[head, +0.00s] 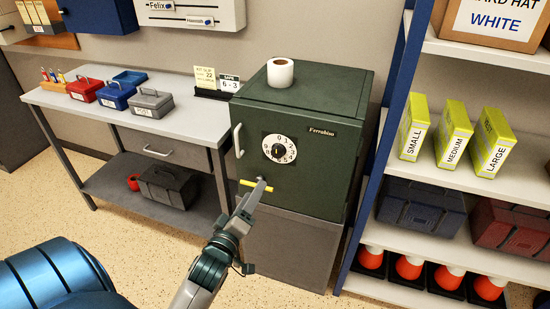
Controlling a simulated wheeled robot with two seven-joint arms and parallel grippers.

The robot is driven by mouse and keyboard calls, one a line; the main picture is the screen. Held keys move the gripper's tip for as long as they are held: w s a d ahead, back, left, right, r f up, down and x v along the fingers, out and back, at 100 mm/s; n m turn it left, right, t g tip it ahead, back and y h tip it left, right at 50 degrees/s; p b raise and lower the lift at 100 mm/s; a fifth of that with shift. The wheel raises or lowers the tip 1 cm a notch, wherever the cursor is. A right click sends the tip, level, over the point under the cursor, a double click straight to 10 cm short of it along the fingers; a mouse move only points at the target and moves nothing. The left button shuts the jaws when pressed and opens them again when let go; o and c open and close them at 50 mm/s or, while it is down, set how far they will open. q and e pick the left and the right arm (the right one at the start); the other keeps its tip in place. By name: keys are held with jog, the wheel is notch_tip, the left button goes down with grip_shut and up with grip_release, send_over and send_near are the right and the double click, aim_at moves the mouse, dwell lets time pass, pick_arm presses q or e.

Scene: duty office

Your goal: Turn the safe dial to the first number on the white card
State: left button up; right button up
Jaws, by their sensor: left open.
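The dark green safe (334,163) stands on a grey base. Its round white dial (279,149) with a black knob is on the front; its numbers are too small to read surely. The white card (229,86) stands left of the safe, headed SAFE, and seems to read 6 - 3. My left gripper (259,188) is open, just below the dial and apart from it in the picture. A yellow bar (247,183) shows at its tip; I cannot tell what it belongs to. My right gripper is not in view.
A yellow card (205,77) is beside the white card. The grey bench (185,118) is left, the shelf rack (440,172) close on the right.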

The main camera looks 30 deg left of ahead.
pick_arm(q)
jog(key=p, duration=0.3)
send_near(276, 154)
jog(key=w, duration=0.3)
jog(key=x, duration=0.3)
jog(key=shift+w+a, duration=0.25)
jog(key=shift+a, duration=0.2)
jog(key=shift+x, duration=0.75)
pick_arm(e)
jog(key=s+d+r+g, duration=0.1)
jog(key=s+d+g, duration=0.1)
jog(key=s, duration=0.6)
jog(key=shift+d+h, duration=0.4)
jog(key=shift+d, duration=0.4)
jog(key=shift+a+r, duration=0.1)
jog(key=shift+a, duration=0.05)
pick_arm(q)
jog(key=shift+c, duration=1.3)
jog(key=c, duration=0.8)
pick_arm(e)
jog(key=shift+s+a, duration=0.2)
